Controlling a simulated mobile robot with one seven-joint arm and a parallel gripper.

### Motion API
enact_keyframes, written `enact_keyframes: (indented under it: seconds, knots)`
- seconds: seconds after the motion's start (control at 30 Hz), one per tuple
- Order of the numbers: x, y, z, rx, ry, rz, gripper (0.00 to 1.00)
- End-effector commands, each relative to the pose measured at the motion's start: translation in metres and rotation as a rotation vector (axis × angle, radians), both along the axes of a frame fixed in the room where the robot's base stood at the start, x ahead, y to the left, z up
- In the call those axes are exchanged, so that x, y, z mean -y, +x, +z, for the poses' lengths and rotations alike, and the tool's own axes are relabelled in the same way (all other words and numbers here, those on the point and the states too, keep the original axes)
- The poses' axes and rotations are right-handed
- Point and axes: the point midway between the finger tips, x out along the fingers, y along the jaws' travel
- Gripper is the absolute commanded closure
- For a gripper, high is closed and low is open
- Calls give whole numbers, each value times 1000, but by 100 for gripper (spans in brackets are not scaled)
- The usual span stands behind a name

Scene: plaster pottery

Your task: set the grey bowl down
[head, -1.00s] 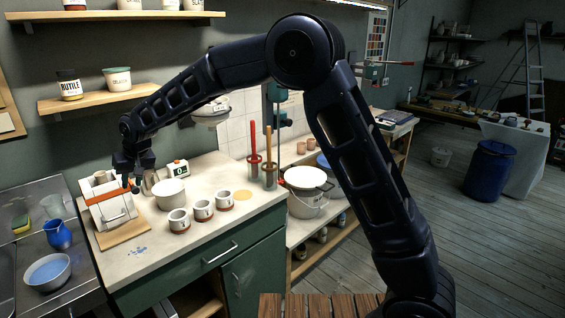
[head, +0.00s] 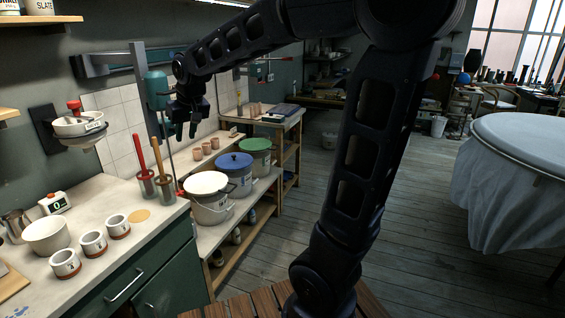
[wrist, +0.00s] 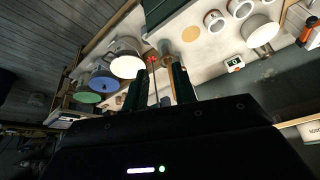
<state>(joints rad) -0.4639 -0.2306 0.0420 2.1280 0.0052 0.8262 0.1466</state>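My gripper (head: 181,129) hangs in the air in front of the tiled wall, past the counter's right end. In the wrist view its two dark fingers (wrist: 160,90) are apart with no bowl between them; the mixer rods seen in the gap are behind. No bowl that is clearly grey is in view now. A pale, off-white bowl (head: 46,237) stands upright on the counter (head: 150,218) at the left, well apart from my gripper. It also shows in the wrist view (wrist: 259,31).
Three cups (head: 93,242) stand beside the bowl. A timer (head: 55,203) is behind, and red and wooden-handled tools (head: 157,163) stand near the counter's edge. White, blue and green-lidded buckets (head: 234,162) line a low shelf. A round covered table (head: 525,180) is right; open floor lies between.

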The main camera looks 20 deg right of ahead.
Motion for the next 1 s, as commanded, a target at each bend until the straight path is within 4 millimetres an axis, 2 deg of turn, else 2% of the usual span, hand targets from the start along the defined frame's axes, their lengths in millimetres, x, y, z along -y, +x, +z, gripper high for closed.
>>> enact_keyframes:
  seconds: [0.03, 0.2, 0.4, 0.5, 0.6, 0.73, 0.87, 1.0]
  knots:
    - [26, -9, 2, 5, -3, -32, 73]
    - [96, -44, -1, 7, -19, -115, 73]
    - [164, -95, -15, 7, -36, -214, 73]
    - [192, -122, -25, 5, -43, -262, 73]
    - [213, -147, -35, 4, -48, -304, 73]
    - [230, -172, -48, 0, -54, -344, 73]
    - [238, -185, -55, -3, -57, -364, 73]
    - [240, -189, -57, -3, -59, -369, 73]
